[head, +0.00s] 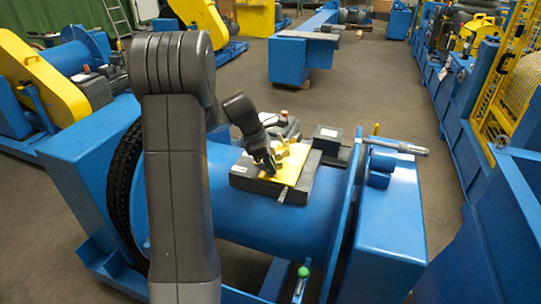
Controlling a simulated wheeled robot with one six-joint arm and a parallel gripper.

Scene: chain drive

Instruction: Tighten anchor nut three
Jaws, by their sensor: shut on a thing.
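My gripper (272,172) is small and partly hidden in the head view, at the end of my dark arm. It is low over a grey box with a yellow top plate (293,172) on the big blue drum. It is shut, apparently on a yellow piece (291,156) at that plate. I cannot tell whether this piece is apart from the plate. A grey bar-like tool (397,147) lies across the top of the blue frame on the right. I cannot make out any anchor nut or its number.
The blue drum (245,205) and its end frame (393,215) fill the near middle. A black chain or toothed ring (122,190) is at left. A small black box (328,138) stands behind the plate. A green-knobbed lever (302,275) rises in front. Open floor lies behind.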

